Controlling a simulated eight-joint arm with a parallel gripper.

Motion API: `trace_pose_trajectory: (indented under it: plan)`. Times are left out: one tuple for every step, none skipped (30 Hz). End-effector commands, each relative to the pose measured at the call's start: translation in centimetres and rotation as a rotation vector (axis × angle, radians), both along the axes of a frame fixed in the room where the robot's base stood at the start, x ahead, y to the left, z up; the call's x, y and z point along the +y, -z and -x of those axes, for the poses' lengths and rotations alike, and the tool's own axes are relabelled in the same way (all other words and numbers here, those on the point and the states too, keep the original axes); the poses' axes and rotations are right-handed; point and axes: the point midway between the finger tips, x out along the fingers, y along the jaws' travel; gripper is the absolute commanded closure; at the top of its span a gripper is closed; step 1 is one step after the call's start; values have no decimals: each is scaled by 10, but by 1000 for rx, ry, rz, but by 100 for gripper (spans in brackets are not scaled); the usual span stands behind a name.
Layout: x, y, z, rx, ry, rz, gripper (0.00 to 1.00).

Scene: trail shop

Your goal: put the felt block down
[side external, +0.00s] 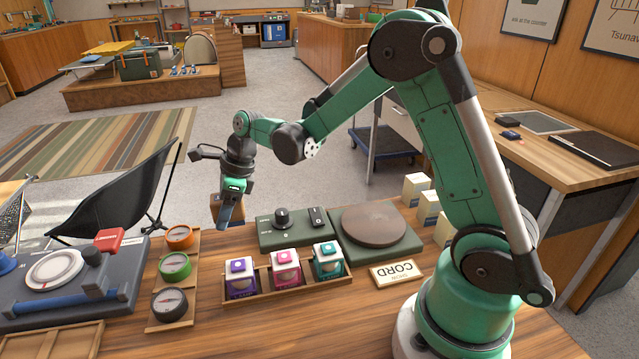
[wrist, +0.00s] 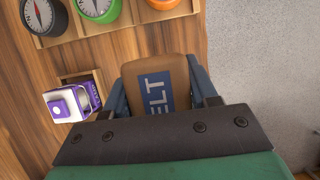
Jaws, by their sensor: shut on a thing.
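The felt block is a tan-brown block with a blue label, part of whose lettering reads "ELT" in the wrist view (wrist: 150,75). My gripper (wrist: 160,92) is shut on it, with one blue-grey finger on each side. In the side external view my gripper (side external: 227,215) points down near the far edge of the wooden table, and a brown bit of the felt block (side external: 214,204) shows beside the fingers. The block's underside is hidden, and I cannot tell how high it is above the table.
Compasses stand in a wooden tray (side external: 195,270) to the left. A wooden crate (side external: 262,284) holds purple, pink and teal boxes. A green unit with a knob (side external: 281,217) and a round platter (side external: 370,224) stand to the right. Grey floor (wrist: 255,70) shows past the table edge.

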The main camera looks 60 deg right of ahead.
Motion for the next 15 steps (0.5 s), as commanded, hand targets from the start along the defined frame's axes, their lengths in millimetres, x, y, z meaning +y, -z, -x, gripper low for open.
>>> trace_pose_trajectory:
  plan:
    - [0, 5, 0, 0, 0, 0, 100]
    - [0, 7, 0, 0, 0, 0, 100]
    - [0, 10, 0, 0, 0, 0, 100]
    - [0, 12, 0, 0, 0, 0, 100]
    - [0, 16, 0, 0, 0, 0, 100]
    - [0, 22, 0, 0, 0, 0, 100]
    - [0, 27, 0, 0, 0, 0, 100]
    - [0, 31, 0, 0, 0, 0, 100]
    - [0, 36, 0, 0, 0, 0, 100]
    - [0, 40, 0, 0, 0, 0, 100]
    - [0, 43, 0, 0, 0, 0, 100]
    - [0, 45, 0, 0, 0, 0, 100]
    - [0, 47, 0, 0, 0, 0, 100]
    - [0, 47, 0, 0, 0, 0, 100]
    - [0, 47, 0, 0, 0, 0, 100]
